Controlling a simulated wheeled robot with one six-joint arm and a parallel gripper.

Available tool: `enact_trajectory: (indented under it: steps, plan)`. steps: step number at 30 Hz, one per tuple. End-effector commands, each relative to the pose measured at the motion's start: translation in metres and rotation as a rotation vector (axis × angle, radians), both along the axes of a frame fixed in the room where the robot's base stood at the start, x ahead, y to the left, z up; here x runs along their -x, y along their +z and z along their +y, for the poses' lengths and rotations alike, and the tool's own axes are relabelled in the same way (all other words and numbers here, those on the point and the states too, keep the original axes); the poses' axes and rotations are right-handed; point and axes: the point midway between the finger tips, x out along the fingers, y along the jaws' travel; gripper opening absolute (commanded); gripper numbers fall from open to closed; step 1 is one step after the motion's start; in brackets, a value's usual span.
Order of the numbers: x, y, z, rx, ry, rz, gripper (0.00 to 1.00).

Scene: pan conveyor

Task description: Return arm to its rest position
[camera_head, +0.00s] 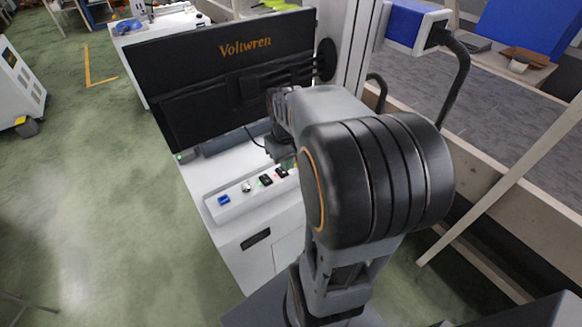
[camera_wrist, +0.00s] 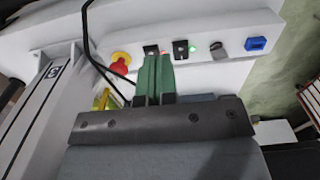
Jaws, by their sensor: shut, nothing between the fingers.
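My arm rises through the middle of the head view and bends toward a white control panel (camera_head: 236,196). My gripper (camera_wrist: 157,60) shows in the wrist view with its two green fingers together and nothing between them. The fingertips point at the panel's row of controls, close to the black switches (camera_wrist: 180,50); I cannot tell whether they touch. In the head view the gripper is mostly hidden behind my arm.
The panel also has a red button (camera_wrist: 120,62), a grey knob (camera_wrist: 222,44) and a blue button (camera_wrist: 255,43). A black screen (camera_head: 220,70) marked "Voltwren" stands behind it. A grey conveyor belt (camera_head: 500,135) with wooden edges lies right. Green floor is open at left.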

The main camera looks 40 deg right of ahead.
Motion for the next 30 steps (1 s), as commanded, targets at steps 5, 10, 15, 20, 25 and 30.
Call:
enact_trajectory:
  steps: [5,10,15,20,25,30]
  plan:
    - [0.020,0.010,0.007,0.001,0.000,-0.003,0.00]
    - [0.029,0.014,0.011,0.000,0.000,-0.001,0.00]
    - [0.033,0.016,0.013,0.000,0.001,-0.001,0.00]
    - [0.030,0.015,0.012,0.005,-0.058,-0.017,0.00]
    - [0.033,0.014,0.046,0.023,-0.169,-0.128,0.00]
    - [0.038,0.026,0.095,0.013,-0.094,-0.239,0.00]
